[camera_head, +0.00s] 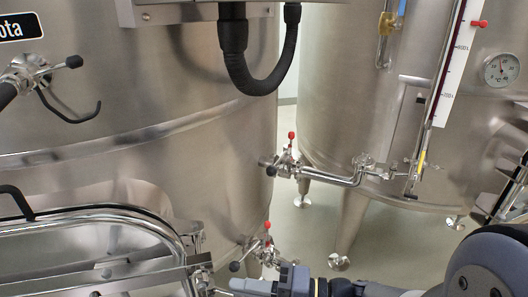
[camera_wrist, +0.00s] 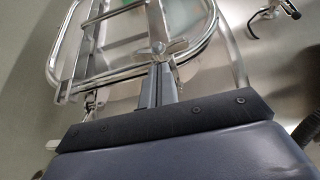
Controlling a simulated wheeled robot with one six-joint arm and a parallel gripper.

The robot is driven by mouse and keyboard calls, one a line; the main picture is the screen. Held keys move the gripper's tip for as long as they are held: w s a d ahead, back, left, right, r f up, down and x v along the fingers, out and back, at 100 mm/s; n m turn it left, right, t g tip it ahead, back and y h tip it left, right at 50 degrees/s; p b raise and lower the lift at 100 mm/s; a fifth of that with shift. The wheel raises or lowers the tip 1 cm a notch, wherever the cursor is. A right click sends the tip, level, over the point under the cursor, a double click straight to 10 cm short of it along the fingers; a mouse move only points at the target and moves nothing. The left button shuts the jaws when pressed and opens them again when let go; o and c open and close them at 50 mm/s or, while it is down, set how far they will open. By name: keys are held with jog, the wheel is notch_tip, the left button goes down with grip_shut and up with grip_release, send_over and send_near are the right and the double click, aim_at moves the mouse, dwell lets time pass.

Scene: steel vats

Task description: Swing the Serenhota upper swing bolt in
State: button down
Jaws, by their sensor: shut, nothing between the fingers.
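The steel vat (camera_head: 120,90) with a label ending in "ota" (camera_head: 20,27) fills the left of the head view. Its oval manway door (camera_head: 90,245), with tubular rim and crossbar, is at lower left; its frame also shows in the wrist view (camera_wrist: 75,50). A winged metal hand nut (camera_wrist: 158,50), which looks like part of a swing bolt, lies right at my fingertips in the wrist view. My gripper (camera_wrist: 165,72) is shut and empty, its fingers touching or just beside that nut; I cannot tell which. In the head view my gripper (camera_head: 238,287) is at the door's right edge.
Red-handled valves (camera_head: 290,150) and (camera_head: 266,240) and a pipe (camera_head: 335,180) stick out right of the door. A black hose (camera_head: 255,80) hangs above. A second vat (camera_head: 370,110) stands at right. A hooked valve handle (camera_wrist: 265,15) is at upper right in the wrist view.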

jog(key=d, duration=0.3)
jog(key=s+d, duration=0.1)
jog(key=d, duration=0.1)
jog(key=shift+d+b, duration=0.15)
jog(key=shift+b, duration=0.2)
jog(key=shift+w, duration=0.1)
jog(key=w+a+p, duration=0.1)
jog(key=a, duration=0.8)
jog(key=shift+w+a+p, duration=0.2)
jog(key=shift+p, duration=0.1)
dwell(0.3)
jog(key=shift+s, duration=0.15)
